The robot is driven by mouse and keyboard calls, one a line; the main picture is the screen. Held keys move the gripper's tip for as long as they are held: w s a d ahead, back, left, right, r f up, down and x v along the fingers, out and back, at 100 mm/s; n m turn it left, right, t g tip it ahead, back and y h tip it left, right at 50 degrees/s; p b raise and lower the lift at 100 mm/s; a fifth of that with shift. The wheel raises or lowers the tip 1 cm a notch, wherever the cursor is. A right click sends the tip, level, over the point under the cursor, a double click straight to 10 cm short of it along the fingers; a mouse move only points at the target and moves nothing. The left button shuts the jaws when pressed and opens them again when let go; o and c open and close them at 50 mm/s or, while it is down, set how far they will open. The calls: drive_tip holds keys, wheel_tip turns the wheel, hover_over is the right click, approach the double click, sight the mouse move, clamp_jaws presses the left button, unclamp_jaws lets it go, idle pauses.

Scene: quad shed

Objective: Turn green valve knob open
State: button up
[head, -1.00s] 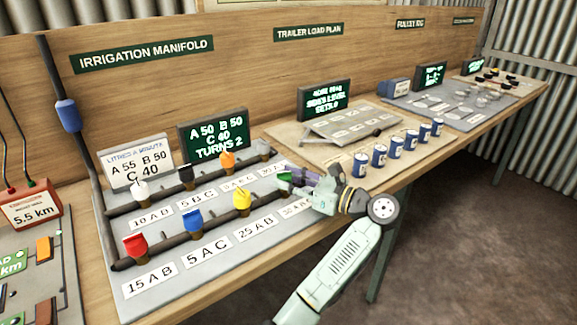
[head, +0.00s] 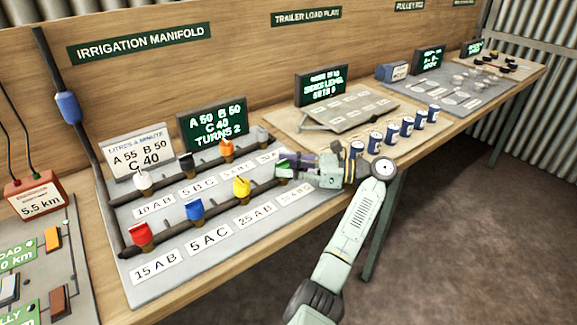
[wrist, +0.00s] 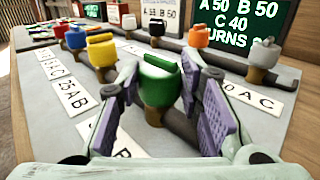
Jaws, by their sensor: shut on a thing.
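The green valve knob (head: 281,166) sits at the right end of the front pipe on the irrigation manifold board. In the wrist view the green knob (wrist: 160,82) stands upright on its brass stem, its top bar visible. My gripper (head: 290,164) reaches it from the right. In the wrist view my gripper (wrist: 160,98) has one purple-padded finger on each side of the knob, shut on it. In the head view the fingers partly hide the knob. The dark screen (head: 212,124) reads A 50, B 50, C 40, TURNS 2.
Yellow (head: 242,187), blue (head: 195,209) and red (head: 141,233) knobs share the front pipe. White, black, orange and grey knobs line the back pipe. Blue cans (head: 381,142) stand right of my gripper. Free floor lies in front of the bench.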

drive_tip(key=shift+a+f, duration=0.15)
drive_tip(key=o, duration=1.2)
drive_tip(key=shift+c, duration=0.2)
drive_tip(key=d, duration=0.4)
drive_tip(key=s+d, duration=0.1)
drive_tip(key=d, duration=0.7)
drive_tip(key=shift+s, duration=0.35)
